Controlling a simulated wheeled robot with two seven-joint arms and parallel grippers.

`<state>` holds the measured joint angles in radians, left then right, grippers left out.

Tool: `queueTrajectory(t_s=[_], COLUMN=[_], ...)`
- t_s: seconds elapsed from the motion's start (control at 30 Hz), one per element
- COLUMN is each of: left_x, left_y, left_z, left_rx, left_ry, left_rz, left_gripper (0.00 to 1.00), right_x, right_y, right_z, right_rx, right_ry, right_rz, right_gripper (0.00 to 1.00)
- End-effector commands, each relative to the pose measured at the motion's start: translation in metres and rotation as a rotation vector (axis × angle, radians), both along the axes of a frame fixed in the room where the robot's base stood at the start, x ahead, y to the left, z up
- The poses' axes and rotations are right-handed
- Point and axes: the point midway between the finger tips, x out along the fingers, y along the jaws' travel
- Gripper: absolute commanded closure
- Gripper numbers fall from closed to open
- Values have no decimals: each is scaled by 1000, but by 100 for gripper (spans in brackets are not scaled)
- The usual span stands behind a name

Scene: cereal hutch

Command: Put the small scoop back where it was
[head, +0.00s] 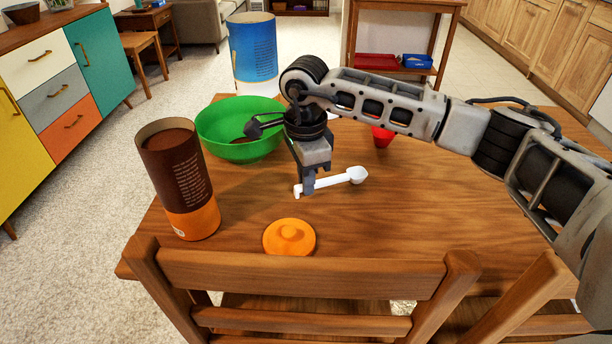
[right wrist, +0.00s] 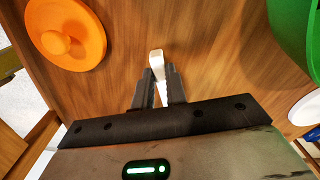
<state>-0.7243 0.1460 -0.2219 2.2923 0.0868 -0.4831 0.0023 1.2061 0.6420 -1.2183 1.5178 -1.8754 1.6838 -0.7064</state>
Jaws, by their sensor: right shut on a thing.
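My right gripper (head: 308,186) points down over the wooden table and is shut on the white small scoop (head: 338,182). The scoop lies roughly level, its round bowl to the right of the fingers and its handle end to the left. In the right wrist view the white scoop (right wrist: 156,62) shows between the fingertips (right wrist: 157,88). I cannot tell how high it is above the table. A brown and orange canister (head: 184,185) stands open to the left, with brown content near its rim. An orange lid (head: 289,237) lies on the table in front. My left gripper is not in view.
A green bowl (head: 238,146) stands behind and left of my gripper. A tall blue and white container (head: 254,60) stands behind it. A red thing (head: 382,138) is partly hidden by my right arm. A wooden chair back (head: 300,276) runs along the near edge. The table's right half is mostly clear.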

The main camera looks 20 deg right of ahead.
Motion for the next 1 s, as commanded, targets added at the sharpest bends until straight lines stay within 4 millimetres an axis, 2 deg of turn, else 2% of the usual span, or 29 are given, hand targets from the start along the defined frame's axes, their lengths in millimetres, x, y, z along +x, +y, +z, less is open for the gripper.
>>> queueTrajectory(t_s=[0.27, 0.3, 0.33, 0.37, 0.6, 0.73, 0.87, 1.0], left_x=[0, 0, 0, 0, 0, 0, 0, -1], left_y=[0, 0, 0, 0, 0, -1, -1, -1], left_z=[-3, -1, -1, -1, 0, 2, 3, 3], left_rx=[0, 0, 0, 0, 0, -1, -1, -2], left_ry=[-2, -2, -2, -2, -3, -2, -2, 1], left_rz=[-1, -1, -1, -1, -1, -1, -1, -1], left_gripper=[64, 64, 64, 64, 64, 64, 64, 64], right_x=[0, 0, 0, 0, 0, 1, 1, 1], right_y=[0, 0, 0, 0, 0, 0, 0, 1], right_z=[-4, -2, -2, -2, -1, 6, 27, 58], right_rx=[0, 1, 1, 1, 1, 1, 2, 1], right_ry=[-1, -1, -1, -1, -1, -3, -6, -6], right_rz=[0, 0, 0, 0, 0, 0, 0, -1], right_gripper=[100, 75, 67, 65, 65, 65, 65, 65])
